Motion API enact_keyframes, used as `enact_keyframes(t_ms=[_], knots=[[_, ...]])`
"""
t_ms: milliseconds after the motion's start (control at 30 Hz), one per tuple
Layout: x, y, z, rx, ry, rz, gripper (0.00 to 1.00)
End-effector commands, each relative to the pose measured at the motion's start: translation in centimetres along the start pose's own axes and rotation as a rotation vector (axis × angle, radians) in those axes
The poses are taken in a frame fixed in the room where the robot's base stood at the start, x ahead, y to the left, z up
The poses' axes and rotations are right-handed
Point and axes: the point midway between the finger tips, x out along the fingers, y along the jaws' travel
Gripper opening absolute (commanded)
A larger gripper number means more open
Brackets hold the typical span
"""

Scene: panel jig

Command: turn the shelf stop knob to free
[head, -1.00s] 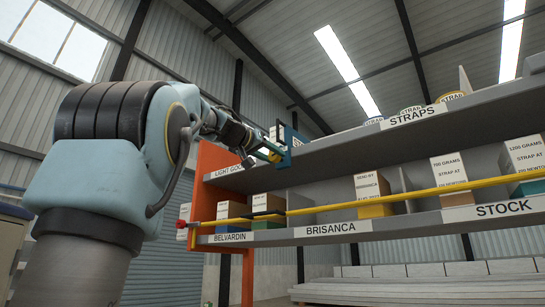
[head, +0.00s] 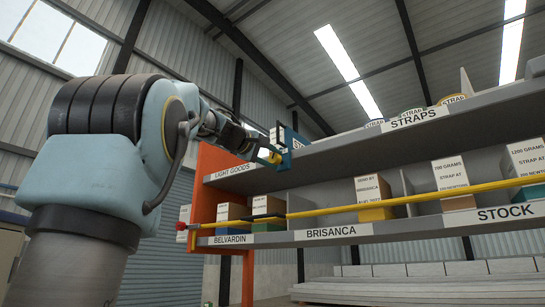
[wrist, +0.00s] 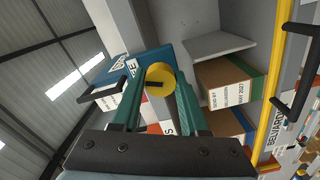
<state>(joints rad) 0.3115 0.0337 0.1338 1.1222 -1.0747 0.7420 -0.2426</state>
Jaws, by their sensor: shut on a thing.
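The stop knob is a round yellow cap with a dark mark on its face (wrist: 160,74). In the wrist view it sits between the two teal fingertips of my gripper (wrist: 158,82), which is shut on it. A blue plate with white lettered labels (wrist: 135,62) is behind the knob; the fingers cover part of the lettering, so I cannot read the knob's setting. In the head view my gripper (head: 268,154) reaches the small yellow knob (head: 274,158) in front of the blue plate (head: 291,140), at the left end of the upper shelf (head: 340,149).
A yellow rail (head: 400,199) runs along the lower shelf, with a red end (head: 181,226) at the left. An orange upright (head: 213,165) stands beside my gripper. A black handle (wrist: 100,91) is close to the left finger.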

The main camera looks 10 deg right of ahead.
Motion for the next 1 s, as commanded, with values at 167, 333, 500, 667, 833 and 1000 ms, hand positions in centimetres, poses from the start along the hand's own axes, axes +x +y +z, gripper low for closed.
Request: enact_keyframes(t_ms=[167, 333, 500, 667, 833, 1000], knots=[[-0.01, 0.05, -0.04, -0.149, -0.001, -0.002, 0.0], [-0.03, 0.04, -0.04, -0.264, 0.0, -0.001, 0.0], [-0.03, -0.03, -0.05, -0.345, 0.001, -0.001, 0.0], [-0.03, -0.08, -0.06, -0.39, 0.001, -0.002, 0.0], [-0.03, -0.12, -0.06, -0.41, 0.002, -0.001, 0.0], [-0.03, -0.14, -0.05, -0.414, 0.001, -0.001, 0.0]])
